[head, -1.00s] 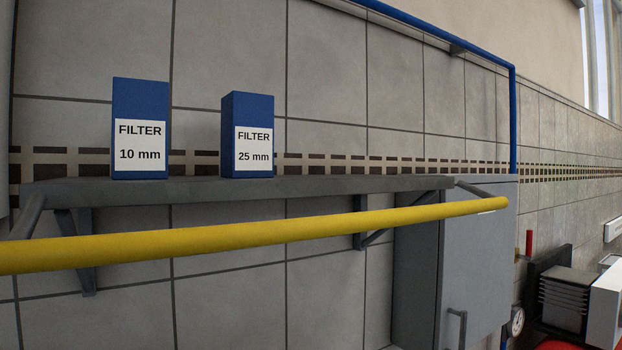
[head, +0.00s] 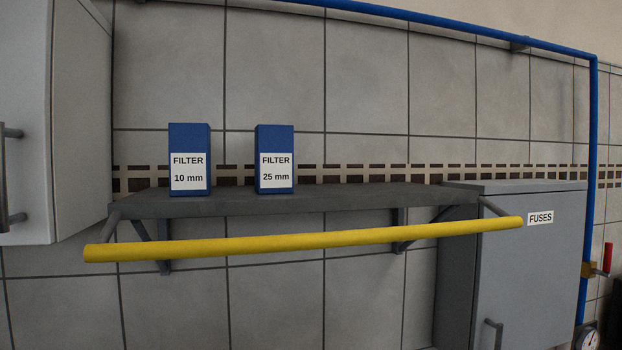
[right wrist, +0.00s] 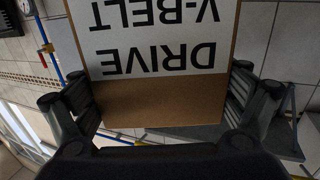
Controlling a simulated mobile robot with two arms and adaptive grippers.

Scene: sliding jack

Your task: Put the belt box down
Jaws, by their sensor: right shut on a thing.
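The belt box (right wrist: 165,100) is brown cardboard with a white label reading "DRIVE V-BELT", upside down in the right wrist view. My right gripper (right wrist: 165,92) is shut on it, one finger on each side. The box is not in the head view. A grey shelf (head: 350,197) on the tiled wall holds two blue boxes at its left, the 10 mm filter box (head: 189,142) and the 25 mm filter box (head: 275,142). Neither gripper shows in the head view.
A yellow rail (head: 300,243) runs along the front of the shelf, below its top. A grey fuse cabinet (head: 530,260) stands at the shelf's right end, and a pale cabinet (head: 80,120) hangs at the left. The shelf's middle and right are bare.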

